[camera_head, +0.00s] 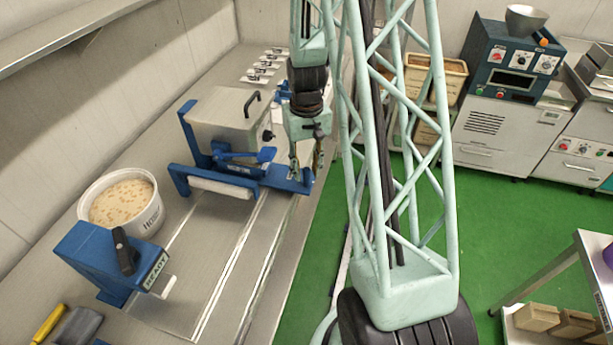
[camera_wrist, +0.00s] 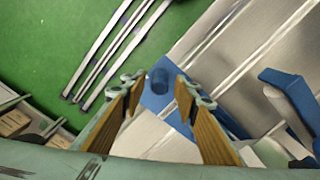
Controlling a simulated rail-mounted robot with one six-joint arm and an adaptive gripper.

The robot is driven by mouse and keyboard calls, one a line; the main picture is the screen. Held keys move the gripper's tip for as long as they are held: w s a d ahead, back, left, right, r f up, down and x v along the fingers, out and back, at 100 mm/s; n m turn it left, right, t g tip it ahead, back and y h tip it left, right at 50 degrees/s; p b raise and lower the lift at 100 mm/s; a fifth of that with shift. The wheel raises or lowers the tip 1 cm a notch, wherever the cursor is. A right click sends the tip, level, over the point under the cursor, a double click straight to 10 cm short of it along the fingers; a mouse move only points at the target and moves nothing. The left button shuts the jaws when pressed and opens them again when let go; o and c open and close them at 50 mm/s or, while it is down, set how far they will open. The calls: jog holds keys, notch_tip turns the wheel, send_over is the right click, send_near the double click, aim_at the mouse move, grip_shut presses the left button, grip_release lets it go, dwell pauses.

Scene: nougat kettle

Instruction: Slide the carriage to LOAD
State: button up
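The carriage is a blue frame (camera_head: 180,177) on two pale rails on the steel bench, in the head view. It carries a steel box (camera_head: 222,112) with a black handle on its lid. My gripper (camera_head: 306,172) points down at the carriage's right end. In the wrist view my gripper (camera_wrist: 158,84) is open, its two fingers apart. A round blue knob (camera_wrist: 160,80) of the carriage shows between the fingertips; I cannot tell whether they touch it. A blue block (camera_head: 108,258) with a black lever and a sign reading READY stands at the near end of the rails. I see no readable LOAD mark.
A white tub (camera_head: 122,203) of pale, speckled mix stands left of the rails. A yellow-handled tool (camera_head: 49,325) lies at the near left. Several small cards (camera_head: 262,68) lie behind the carriage. The rails between carriage and READY block look clear. Green floor (camera_head: 490,215) lies right of the bench.

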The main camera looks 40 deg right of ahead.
jog(key=shift+f, duration=1.35)
grip_shut()
